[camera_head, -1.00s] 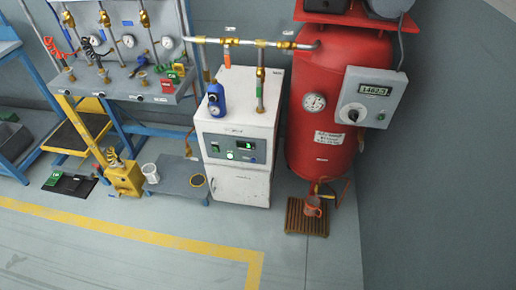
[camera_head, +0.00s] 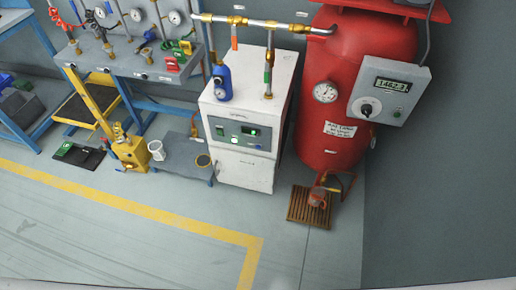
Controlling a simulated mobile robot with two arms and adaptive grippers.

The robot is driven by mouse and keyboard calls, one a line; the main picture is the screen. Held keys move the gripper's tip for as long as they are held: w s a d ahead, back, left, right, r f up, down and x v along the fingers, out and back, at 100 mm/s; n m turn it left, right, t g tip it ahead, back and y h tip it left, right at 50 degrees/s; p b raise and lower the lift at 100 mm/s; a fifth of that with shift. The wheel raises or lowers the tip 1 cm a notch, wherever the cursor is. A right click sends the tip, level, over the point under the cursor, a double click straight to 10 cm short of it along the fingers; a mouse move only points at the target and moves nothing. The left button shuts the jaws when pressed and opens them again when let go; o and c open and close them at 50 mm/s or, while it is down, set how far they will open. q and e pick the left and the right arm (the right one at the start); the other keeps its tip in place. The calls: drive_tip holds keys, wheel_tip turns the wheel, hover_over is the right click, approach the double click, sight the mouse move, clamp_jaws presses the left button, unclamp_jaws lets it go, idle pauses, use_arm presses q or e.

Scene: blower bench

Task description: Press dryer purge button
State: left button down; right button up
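The dryer (camera_head: 246,165) is a white box cabinet standing on the floor between a low grey table and the red tank. I cannot read which control is labelled purge. Neither of my grippers shows in this view.
The red tank (camera_head: 333,110) with a gauge and a grey control box (camera_head: 390,91) stands right of the dryer. The low grey table (camera_head: 176,160) stands left. The floor in front, with a yellow line, is clear.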

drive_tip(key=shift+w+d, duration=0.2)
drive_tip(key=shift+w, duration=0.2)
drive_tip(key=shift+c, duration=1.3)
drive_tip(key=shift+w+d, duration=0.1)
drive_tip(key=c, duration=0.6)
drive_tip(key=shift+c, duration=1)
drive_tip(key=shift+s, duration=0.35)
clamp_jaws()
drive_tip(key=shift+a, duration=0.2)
